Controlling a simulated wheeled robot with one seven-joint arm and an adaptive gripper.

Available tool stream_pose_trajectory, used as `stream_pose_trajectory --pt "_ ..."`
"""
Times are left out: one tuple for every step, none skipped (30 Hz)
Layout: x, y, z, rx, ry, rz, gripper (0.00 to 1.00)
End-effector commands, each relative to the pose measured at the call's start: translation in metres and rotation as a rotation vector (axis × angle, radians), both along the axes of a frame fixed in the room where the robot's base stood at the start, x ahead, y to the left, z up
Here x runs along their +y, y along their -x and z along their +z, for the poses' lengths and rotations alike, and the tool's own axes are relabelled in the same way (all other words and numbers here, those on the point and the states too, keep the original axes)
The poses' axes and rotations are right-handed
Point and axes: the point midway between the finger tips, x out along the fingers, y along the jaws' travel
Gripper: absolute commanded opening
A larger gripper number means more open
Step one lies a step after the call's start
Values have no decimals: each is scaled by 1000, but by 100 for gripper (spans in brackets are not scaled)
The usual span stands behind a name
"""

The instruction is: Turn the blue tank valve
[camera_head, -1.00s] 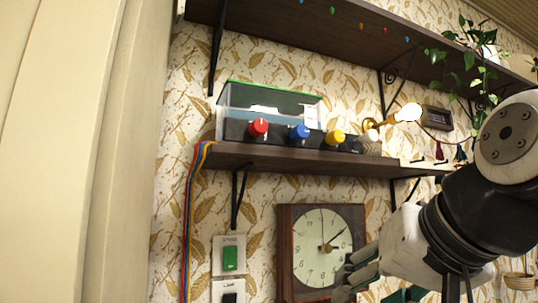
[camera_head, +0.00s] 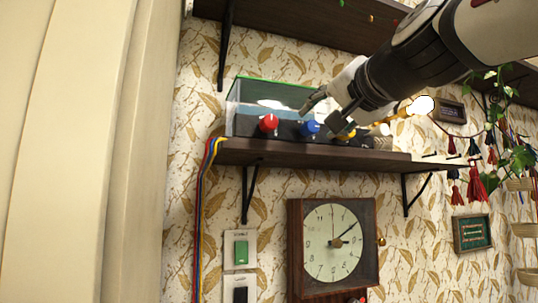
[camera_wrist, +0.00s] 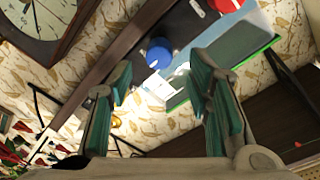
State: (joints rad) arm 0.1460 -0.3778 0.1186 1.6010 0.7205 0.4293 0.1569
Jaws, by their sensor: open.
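The blue valve (camera_head: 309,128) is a round knob on the front of a dark tank base on the lower shelf, between a red knob (camera_head: 268,123) and a yellow one (camera_head: 346,134). The tank (camera_head: 250,92) is a clear box with a green rim. Nothing is held, and I cannot tell whether a finger touches the valve.
The upper shelf (camera_head: 300,40) is above. A clock (camera_head: 333,243) hangs below, and coloured cables (camera_head: 204,200) run down at left.

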Motion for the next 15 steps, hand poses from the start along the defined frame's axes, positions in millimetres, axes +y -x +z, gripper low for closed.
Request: stream_pose_trajectory --pt "2 -10 0 4 1 0 46" --pt "3 -15 0 4 1 0 46" --pt "5 -22 0 3 1 0 46" --pt "6 -26 0 3 1 0 46" --pt "7 -30 0 3 1 1 46" --pt "8 -35 0 3 1 -1 46" --pt "9 -38 0 3 1 -1 46" --pt "10 -42 0 2 1 -1 46" --pt "11 -45 0 1 1 0 46" --pt "12 -47 0 1 1 0 46" --pt "12 -48 0 1 1 0 46" --pt "13 -50 0 2 1 1 46" --pt "13 -52 0 1 0 0 46" --pt "13 -52 0 1 0 0 46" --pt "13 -53 0 1 1 0 46"
